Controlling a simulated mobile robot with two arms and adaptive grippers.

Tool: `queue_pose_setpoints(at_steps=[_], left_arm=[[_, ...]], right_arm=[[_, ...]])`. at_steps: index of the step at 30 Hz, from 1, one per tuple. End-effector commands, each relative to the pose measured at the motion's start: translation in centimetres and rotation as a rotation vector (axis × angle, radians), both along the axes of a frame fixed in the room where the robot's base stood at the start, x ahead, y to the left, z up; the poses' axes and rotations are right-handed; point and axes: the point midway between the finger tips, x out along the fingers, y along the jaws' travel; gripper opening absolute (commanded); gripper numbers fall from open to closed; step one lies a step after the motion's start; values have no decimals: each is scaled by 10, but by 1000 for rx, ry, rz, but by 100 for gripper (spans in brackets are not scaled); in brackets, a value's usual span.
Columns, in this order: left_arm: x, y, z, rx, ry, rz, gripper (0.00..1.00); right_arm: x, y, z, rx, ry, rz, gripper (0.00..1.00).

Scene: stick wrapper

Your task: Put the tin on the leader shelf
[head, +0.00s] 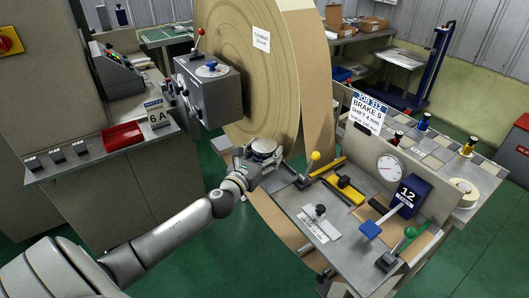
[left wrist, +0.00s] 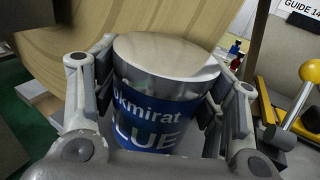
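The tin (left wrist: 160,95) has a silver body and a blue label reading "okmirat" and "LUE" where visible. It fills the middle of the left wrist view, upright or slightly tilted, with a pale flat top. My left gripper (head: 262,158) has its fingers on both sides of the tin and looks shut on it. In the head view the tin (head: 264,147) shows at the arm's end, in front of the big roll and by the left end of the right-hand bench. I cannot tell whether a surface bears it. No shelf labelled leader can be read. My right gripper is not in view.
The large brown roll (head: 245,75) stands close behind the tin. The right-hand bench (head: 330,240) carries a yellow-knobbed lever (head: 315,156), a gauge (head: 389,168) and a blue box marked 12 (head: 409,198). A left console (head: 80,170) holds a red tray (head: 123,136).

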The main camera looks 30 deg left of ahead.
Motion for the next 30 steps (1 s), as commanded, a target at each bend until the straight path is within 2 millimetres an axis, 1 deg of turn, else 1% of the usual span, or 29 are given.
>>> queue_pose_setpoints(at_steps=[1,3,4,17,20,23,30], left_arm=[[0,0,0,0,1,0,75],[0,0,0,0,1,0,84],[0,0,0,0,1,0,86],[-2,0,3,0,2,0,86],[-12,0,1,1,2,0,86],[-28,-2,0,0,3,-1,86],[-70,-6,-1,-1,4,-1,86]], right_arm=[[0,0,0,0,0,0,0],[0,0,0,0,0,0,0],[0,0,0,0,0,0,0],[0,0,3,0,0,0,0],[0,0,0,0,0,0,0],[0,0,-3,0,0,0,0],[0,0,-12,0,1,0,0]])
